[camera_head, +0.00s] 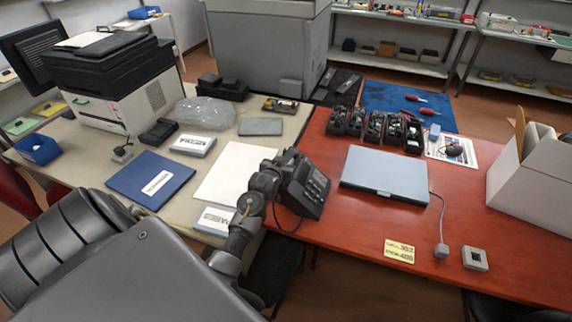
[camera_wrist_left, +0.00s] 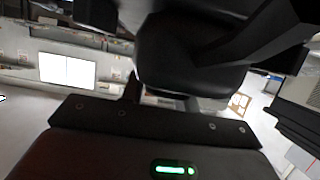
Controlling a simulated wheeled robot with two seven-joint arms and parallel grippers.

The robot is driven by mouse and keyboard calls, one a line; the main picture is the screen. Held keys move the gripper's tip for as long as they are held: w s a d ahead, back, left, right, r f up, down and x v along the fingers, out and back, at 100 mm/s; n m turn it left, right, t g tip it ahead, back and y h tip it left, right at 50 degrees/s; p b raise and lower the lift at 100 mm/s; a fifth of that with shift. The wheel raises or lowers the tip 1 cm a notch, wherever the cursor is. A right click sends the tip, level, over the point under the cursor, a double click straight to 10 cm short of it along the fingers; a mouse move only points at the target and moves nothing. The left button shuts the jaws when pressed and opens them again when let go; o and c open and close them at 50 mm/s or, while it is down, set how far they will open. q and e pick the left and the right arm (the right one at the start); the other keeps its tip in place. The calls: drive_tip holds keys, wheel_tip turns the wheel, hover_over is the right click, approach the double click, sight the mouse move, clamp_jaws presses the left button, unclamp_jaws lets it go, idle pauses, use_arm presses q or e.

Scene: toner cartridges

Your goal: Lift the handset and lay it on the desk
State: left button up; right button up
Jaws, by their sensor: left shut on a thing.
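The black desk phone (camera_head: 312,189) stands at the left edge of the red desk (camera_head: 350,223), its keypad facing right. My left gripper (camera_head: 270,172) is at the phone's left side, shut on the black handset (camera_head: 287,157). My gripper and wrist partly hide the handset, and I cannot tell whether it is clear of its cradle. A dark cord loops below the phone. In the left wrist view a dark rounded shape (camera_wrist_left: 190,65), likely part of the handset, fills the upper middle. My right gripper is not in view.
A closed grey laptop (camera_head: 385,174) lies right of the phone. A yellow label (camera_head: 399,251), a small grey box (camera_head: 475,258) and a white carton (camera_head: 535,185) are farther right. Bare red desk lies in front of the laptop. Several black cartridges (camera_head: 375,128) stand behind it.

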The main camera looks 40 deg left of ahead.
use_arm(q)
drive_tip(key=shift+r+p, duration=0.5)
drive_tip(key=shift+p, duration=0.05)
wheel_tip(320, 180, up, 4)
drive_tip(key=p, duration=0.4)
drive_tip(key=shift+d+f, duration=0.15)
drive_tip(key=shift+f, duration=0.05)
drive_tip(key=s+d+r+p, duration=0.5)
drive_tip(key=s+d+r, duration=0.3)
drive_tip(key=d, duration=0.2)
drive_tip(key=shift+s+d+r, duration=0.25)
drive_tip(key=shift+s+d, duration=0.05)
drive_tip(key=shift+s, duration=0.05)
drive_tip(key=shift+f, duration=0.1)
